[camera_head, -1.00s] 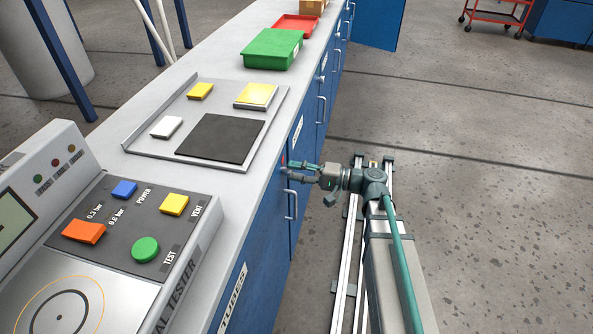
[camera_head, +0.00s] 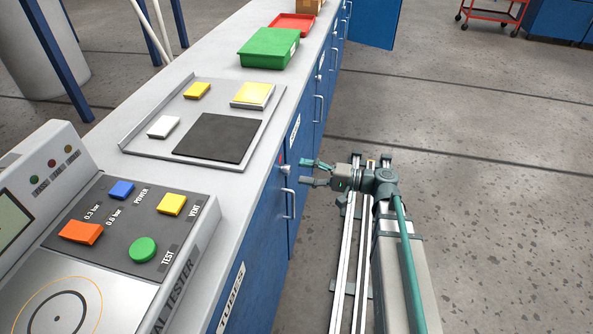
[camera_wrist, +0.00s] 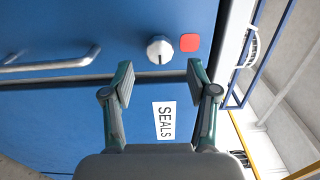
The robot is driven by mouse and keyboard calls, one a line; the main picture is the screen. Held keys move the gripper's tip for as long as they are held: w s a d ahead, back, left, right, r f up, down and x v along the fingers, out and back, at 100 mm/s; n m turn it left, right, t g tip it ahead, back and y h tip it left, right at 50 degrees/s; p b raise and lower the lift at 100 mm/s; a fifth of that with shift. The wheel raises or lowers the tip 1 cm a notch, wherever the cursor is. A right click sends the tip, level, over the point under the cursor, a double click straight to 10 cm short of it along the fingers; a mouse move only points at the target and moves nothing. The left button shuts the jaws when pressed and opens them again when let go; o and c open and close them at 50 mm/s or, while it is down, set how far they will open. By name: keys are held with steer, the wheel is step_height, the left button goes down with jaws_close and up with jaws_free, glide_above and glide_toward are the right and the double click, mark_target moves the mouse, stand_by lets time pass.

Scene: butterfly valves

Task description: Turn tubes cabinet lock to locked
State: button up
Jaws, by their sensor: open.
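The cabinet lock is a round silver knob (camera_wrist: 160,50) on a blue door, with a dark slot running roughly up and down in the wrist view. A red square (camera_wrist: 189,42) sits beside it. In the head view the knob (camera_head: 285,169) is near the top of the door above the TUBES label (camera_head: 232,298). My gripper (camera_head: 303,172) is open and empty, just right of the knob and apart from it. In the wrist view the knob shows beyond the gap between my fingertips (camera_wrist: 160,82).
A door handle (camera_head: 289,203) is below the knob. A SEALS label (camera_wrist: 165,120) marks the neighbouring door. The grey counter holds a tray (camera_head: 135,150), a green bin (camera_head: 268,48) and a tester (camera_head: 120,215). The floor to the right is clear around my rail.

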steer(key=v, duration=0.8)
steer(key=shift+d, duration=0.1)
steer(key=s+d+f+m+g+h, duration=0.1)
steer(key=s+f+h, duration=0.25)
steer(key=f, duration=0.65)
steer(key=s+d+f+g+h, duration=0.1)
steer(key=s+f+g+h, duration=0.2)
steer(key=f, duration=0.7)
steer(key=s+d+f+m+h, duration=0.1)
steer(key=s+f+h, duration=0.35)
steer(key=f, duration=0.55)
steer(key=s+d+f+n+g+h, duration=0.1)
steer(key=s+f+n+g+h, duration=0.1)
steer(key=s+f, duration=0.6)
steer(key=s+d+f+n+g+h, duration=0.1)
steer(key=s+f+g+h, duration=0.15)
steer(key=s, duration=0.85)
steer(key=s+f+n+g+h, duration=0.2)
steer(key=s+f, duration=0.4)
steer(key=s, duration=0.4)
step_height(320, 180, up, 13)
steer(key=p, duration=1.3)
steer(key=shift+w+d, duration=0.25)
steer(key=shift+w, duration=0.25)
